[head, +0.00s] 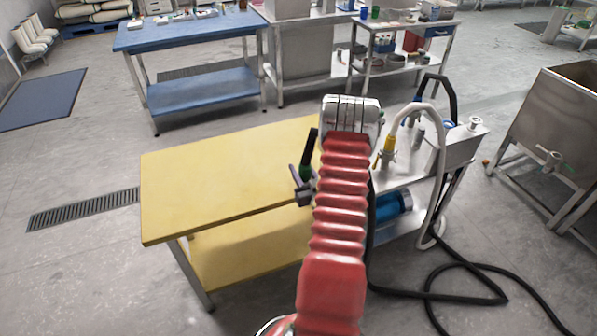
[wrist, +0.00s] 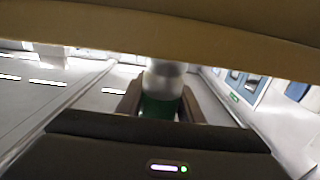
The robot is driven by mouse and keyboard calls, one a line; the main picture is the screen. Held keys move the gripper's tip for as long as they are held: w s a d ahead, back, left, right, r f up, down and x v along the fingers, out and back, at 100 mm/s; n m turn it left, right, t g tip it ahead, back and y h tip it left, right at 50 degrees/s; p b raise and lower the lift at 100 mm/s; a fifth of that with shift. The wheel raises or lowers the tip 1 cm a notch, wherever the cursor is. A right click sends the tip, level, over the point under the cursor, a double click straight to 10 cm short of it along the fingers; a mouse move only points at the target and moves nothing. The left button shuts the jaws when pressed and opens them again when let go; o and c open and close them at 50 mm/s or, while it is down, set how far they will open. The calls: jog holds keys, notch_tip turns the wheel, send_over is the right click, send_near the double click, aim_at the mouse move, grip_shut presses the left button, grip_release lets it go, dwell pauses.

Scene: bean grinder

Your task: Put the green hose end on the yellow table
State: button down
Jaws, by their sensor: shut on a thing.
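My gripper (head: 304,186) is shut on the green hose end (head: 307,166), which stands roughly upright with a dark part above the green. In the head view they appear over the right part of the yellow table (head: 215,178). I cannot tell whether the hose end touches the tabletop. In the wrist view the green hose end (wrist: 158,106) sits between the two fingers of my gripper (wrist: 160,98), with a pale part above it. My red arm hides the table's right end and much of the hose.
The yellow tabletop is otherwise bare. A steel cart (head: 405,180) right of my arm carries a pale hose (head: 437,150) with a yellow end (head: 389,145). A black hose (head: 470,297) loops over the floor. A steel tank (head: 560,120) stands right. A blue table (head: 190,32) stands behind.

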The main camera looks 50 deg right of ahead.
jog(key=c, duration=1.2)
grip_release()
jog(key=v, duration=1.2)
